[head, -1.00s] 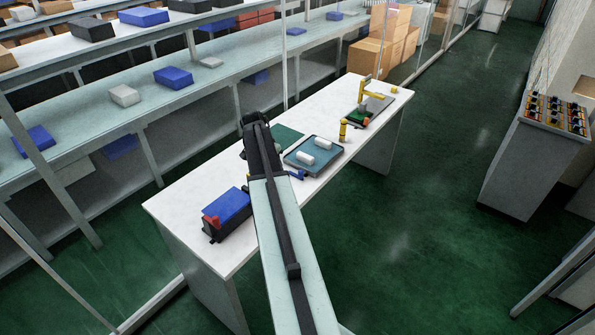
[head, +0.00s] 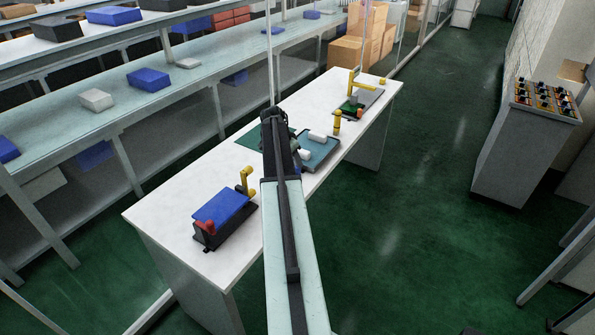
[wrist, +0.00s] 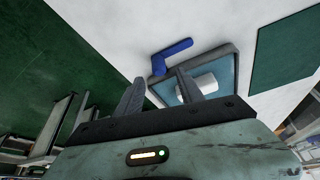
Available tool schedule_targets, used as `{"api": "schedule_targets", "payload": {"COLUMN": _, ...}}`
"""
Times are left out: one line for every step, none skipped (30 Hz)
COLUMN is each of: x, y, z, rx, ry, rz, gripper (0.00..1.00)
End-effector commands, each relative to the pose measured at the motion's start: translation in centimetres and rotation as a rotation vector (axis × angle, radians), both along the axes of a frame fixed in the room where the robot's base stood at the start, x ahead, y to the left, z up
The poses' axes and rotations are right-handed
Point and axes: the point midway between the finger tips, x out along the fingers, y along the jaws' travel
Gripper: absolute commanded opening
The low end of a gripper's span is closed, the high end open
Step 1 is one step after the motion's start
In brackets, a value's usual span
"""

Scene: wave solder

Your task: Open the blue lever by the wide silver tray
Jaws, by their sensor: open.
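The blue lever (wrist: 172,54) lies on the white table right beside the tray's edge in the wrist view, with a bent, L-like shape. The wide tray (wrist: 232,47) has a grey rim and a blue-grey floor; it also shows in the head view (head: 322,160), partly behind my arm.
A blue box-like fixture (head: 224,208) with a red knob and a yellow lever (head: 245,180) stands at the table's near left. Another yellow lever (head: 337,122) and a yellow-framed fixture (head: 355,95) stand farther back. A green mat (wrist: 285,50) lies near the tray. Green floor is open at right.

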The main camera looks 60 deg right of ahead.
Motion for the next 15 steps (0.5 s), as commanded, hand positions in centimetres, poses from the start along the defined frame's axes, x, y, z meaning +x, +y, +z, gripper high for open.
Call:
{"api": "schedule_targets", "payload": {"x": -0.1, "y": -0.4, "z": -1.6, "rx": 0.0, "ry": 0.0, "rz": -0.001, "gripper": 0.45}}
{"api": "schedule_targets", "payload": {"x": -0.1, "y": -0.6, "z": -2.2, "rx": 0.0, "ry": 0.0, "rz": -0.001, "gripper": 0.45}}
{"api": "schedule_targets", "payload": {"x": -0.2, "y": -0.9, "z": -2.9, "rx": 0.0, "ry": 0.0, "rz": -0.001, "gripper": 0.45}}
{"api": "schedule_targets", "payload": {"x": -0.2, "y": -1.1, "z": -3.4, "rx": 0.0, "ry": 0.0, "rz": -0.001, "gripper": 0.45}}
{"api": "schedule_targets", "payload": {"x": -0.3, "y": -1.3, "z": -4.0, "rx": 0.0, "ry": 0.0, "rz": -0.001, "gripper": 0.45}}
{"api": "schedule_targets", "payload": {"x": -0.4, "y": -1.5, "z": -4.6, "rx": 0.0, "ry": 0.0, "rz": -0.001, "gripper": 0.45}}
{"api": "schedule_targets", "payload": {"x": -0.4, "y": -1.7, "z": -5.0, "rx": 0.0, "ry": 0.0, "rz": -0.001, "gripper": 0.45}}
{"api": "schedule_targets", "payload": {"x": -0.5, "y": -1.9, "z": -5.3, "rx": 0.0, "ry": 0.0, "rz": -0.001, "gripper": 0.45}}
{"api": "schedule_targets", "payload": {"x": -0.5, "y": -2.0, "z": -5.6, "rx": 0.0, "ry": 0.0, "rz": 0.0, "gripper": 0.45}}
{"api": "schedule_targets", "payload": {"x": -0.6, "y": -2.1, "z": -5.8, "rx": 0.0, "ry": 0.0, "rz": 0.0, "gripper": 0.45}}
{"api": "schedule_targets", "payload": {"x": -0.6, "y": -2.2, "z": -5.8, "rx": 0.0, "ry": 0.0, "rz": 0.0, "gripper": 0.45}}
{"api": "schedule_targets", "payload": {"x": -0.6, "y": -2.3, "z": -5.8, "rx": 0.0, "ry": 0.0, "rz": 0.0, "gripper": 0.45}}
{"api": "schedule_targets", "payload": {"x": -0.6, "y": -2.3, "z": -5.7, "rx": 0.0, "ry": 0.0, "rz": 0.0, "gripper": 0.45}}
{"api": "schedule_targets", "payload": {"x": -0.7, "y": -2.3, "z": -5.7, "rx": 0.0, "ry": 0.0, "rz": 0.0, "gripper": 0.45}}
{"api": "schedule_targets", "payload": {"x": -0.7, "y": -2.3, "z": -5.6, "rx": 0.0, "ry": 0.0, "rz": 0.0, "gripper": 0.45}}
